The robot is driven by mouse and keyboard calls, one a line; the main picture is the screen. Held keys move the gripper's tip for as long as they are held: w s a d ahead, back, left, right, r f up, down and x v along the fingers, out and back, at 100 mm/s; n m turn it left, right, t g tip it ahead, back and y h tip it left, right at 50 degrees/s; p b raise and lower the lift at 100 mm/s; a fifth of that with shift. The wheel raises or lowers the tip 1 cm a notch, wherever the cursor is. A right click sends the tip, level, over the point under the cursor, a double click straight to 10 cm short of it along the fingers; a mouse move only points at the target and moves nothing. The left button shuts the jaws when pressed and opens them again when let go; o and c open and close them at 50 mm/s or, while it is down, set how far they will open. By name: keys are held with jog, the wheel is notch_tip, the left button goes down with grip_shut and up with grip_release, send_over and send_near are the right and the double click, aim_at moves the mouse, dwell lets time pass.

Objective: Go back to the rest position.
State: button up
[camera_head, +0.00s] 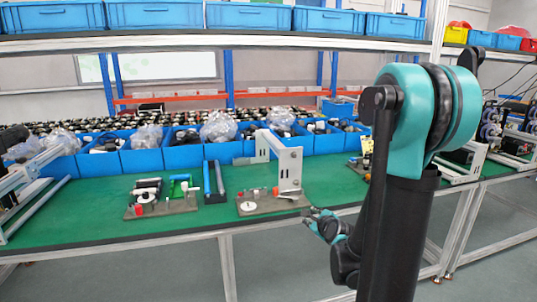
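My arm, teal and black, rises at the right of the head view and bends down toward the front edge of the bench. My gripper (312,214) is at the lower end of the arm, near the front edge of the green bench top (95,222). It is small and dark in the picture. I cannot tell whether its fingers are open or shut, and I see nothing clearly held in it. A grey fixture plate (262,208) with a metal bracket (290,170) stands just left of and behind my gripper.
Another fixture plate (178,206) with small parts lies further left. A row of blue bins (184,158) stands along the back of the bench. A shelf with blue crates (249,16) runs above. A metal profile frame (35,170) stands at the left. Bare green bench shows at the front left.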

jog(key=s+d+f+n+g+h, duration=0.1)
jog(key=s+f+n+g, duration=0.3)
jog(key=s+n, duration=0.7)
jog(key=s+d+f+n+g+h, duration=0.1)
jog(key=s+f+n+g, duration=0.3)
jog(key=s+n, duration=0.7)
jog(key=d+n+g, duration=0.1)
jog(key=n, duration=0.2)
jog(key=shift+s+d, duration=0.3)
jog(key=shift+s, duration=0.1)
jog(key=shift+f, duration=0.1)
